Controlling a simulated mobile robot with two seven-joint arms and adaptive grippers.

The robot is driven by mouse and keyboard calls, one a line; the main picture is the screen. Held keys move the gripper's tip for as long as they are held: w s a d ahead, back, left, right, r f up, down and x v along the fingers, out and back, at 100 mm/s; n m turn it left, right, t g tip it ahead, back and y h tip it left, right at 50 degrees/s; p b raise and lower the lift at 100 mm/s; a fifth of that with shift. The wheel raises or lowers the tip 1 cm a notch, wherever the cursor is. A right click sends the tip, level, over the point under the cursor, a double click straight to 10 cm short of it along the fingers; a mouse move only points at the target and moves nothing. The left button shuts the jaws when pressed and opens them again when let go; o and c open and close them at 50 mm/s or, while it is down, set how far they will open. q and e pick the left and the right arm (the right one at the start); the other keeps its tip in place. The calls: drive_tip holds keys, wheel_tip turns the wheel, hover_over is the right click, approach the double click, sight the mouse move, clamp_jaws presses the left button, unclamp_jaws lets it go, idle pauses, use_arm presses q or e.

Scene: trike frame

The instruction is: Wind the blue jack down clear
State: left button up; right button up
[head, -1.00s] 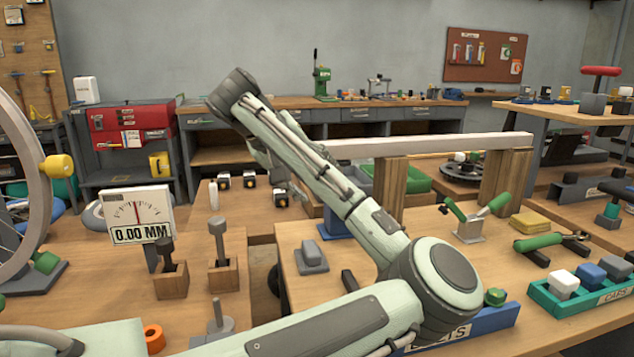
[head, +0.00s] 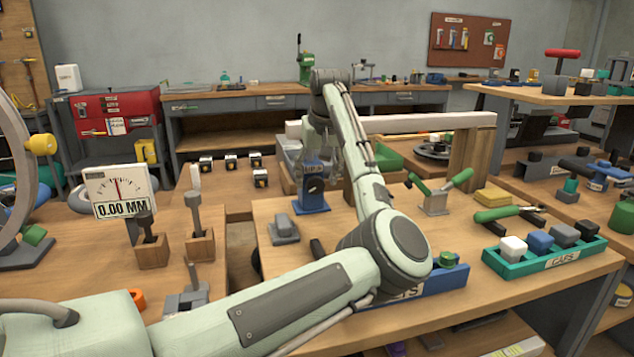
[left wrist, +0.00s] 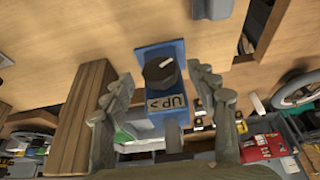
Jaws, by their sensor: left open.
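The blue jack (head: 311,198) stands on the bench near the left end of the pale beam (head: 430,122), with a dark knob on its front. The left wrist view shows the jack (left wrist: 150,58), its black knob (left wrist: 161,71) with a white mark, and an "UP >" label. My left gripper (left wrist: 160,92) is open, its fingers on either side of the knob and apart from it. In the head view the gripper (head: 327,172) is beside the jack, partly hidden by my arm. My arm hides the jack's top, so I cannot tell whether it touches the beam. My right gripper is out of view.
Wooden posts (head: 465,160) hold the beam. A dial gauge (head: 121,190) reads 0.00 MM at left. A green-handled clamp (head: 437,200), a yellow block (head: 493,197) and a teal caps tray (head: 540,262) lie to the right.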

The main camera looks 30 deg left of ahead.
use_arm(q)
drive_tip(key=shift+x, duration=0.85)
drive_tip(key=shift+f, duration=0.15)
drive_tip(key=shift+c, duration=0.4)
drive_tip(key=c, duration=1.1)
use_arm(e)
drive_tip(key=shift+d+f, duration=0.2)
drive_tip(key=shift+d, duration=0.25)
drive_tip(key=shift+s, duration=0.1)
